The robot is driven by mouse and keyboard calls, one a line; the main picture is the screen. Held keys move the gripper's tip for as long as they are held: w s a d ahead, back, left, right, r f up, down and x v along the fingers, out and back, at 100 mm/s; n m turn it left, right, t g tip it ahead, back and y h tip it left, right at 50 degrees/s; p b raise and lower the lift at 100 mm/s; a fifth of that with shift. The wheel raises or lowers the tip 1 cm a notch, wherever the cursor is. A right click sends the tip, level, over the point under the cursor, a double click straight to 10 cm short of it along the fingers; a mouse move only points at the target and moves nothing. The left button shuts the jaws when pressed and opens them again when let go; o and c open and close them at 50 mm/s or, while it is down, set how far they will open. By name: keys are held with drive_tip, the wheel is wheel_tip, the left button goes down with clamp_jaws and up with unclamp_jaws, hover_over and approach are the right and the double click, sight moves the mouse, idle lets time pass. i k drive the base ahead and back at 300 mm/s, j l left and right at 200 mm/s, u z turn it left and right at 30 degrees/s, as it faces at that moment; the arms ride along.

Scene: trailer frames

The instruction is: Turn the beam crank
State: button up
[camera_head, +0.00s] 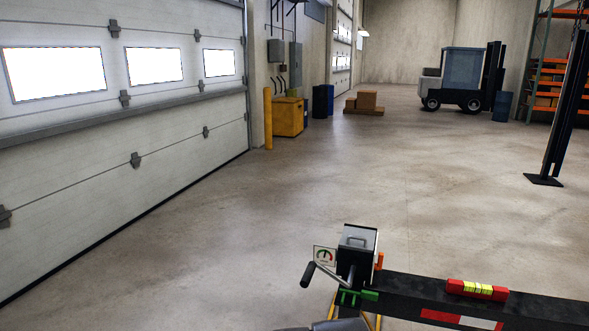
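The beam crank (328,274) is on the near end of a dark horizontal beam (408,288), at the bottom centre of the head view. Its grey arm slants down to the right from a black handle grip (308,274), which sticks out at the left. The crank joins a black housing with a grey box top (358,240). Small green parts (348,297) show just below the crank. My gripper is not clearly visible. A dark grey rounded shape at the bottom edge may be part of my arm.
A small sign with a dial (324,255) stands behind the crank. A red level with a yellow vial (477,289) lies on the beam. Yellow legs (378,322) show below. A black post (566,110) stands at right, a forklift (462,80) far back. The middle floor is clear.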

sight(307, 279)
drive_tip(key=i+l, duration=0.2)
drive_tip(key=l, duration=0.15)
drive_tip(key=i+l, duration=0.15)
drive_tip(key=l, duration=0.25)
drive_tip(key=i+l, duration=0.2)
drive_tip(key=l, duration=0.15)
